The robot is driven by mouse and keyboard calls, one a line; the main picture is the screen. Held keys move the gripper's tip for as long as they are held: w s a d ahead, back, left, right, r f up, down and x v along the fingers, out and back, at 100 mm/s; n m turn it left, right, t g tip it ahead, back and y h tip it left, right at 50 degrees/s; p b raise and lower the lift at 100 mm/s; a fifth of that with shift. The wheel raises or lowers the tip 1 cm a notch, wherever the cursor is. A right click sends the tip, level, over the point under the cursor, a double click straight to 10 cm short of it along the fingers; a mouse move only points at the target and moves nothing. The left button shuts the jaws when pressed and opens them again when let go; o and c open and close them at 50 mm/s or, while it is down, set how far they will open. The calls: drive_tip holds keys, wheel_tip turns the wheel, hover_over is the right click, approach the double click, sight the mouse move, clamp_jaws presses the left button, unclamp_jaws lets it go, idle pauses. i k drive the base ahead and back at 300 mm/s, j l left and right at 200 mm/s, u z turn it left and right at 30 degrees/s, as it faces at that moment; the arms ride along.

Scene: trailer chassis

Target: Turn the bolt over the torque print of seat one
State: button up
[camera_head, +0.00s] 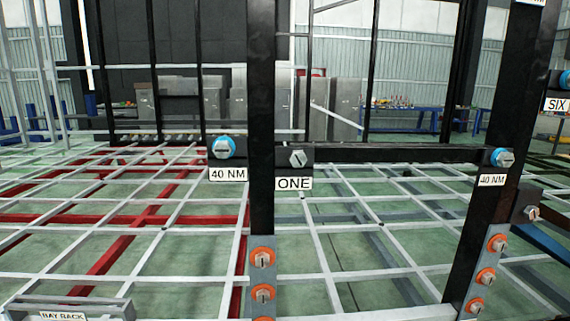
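A second 40 NM print (491,180) is at the right, below another blue-ringed bolt (502,157). My gripper is not in view.
Orange-ringed bolts (262,257) line grey plates low on both posts. A BAY RACK block (66,311) is at the lower left. White and red frame bars cross the green floor; a black crossbar (400,154) joins the posts.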

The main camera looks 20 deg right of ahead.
sight(501, 158)
drive_tip(key=z, duration=1.55)
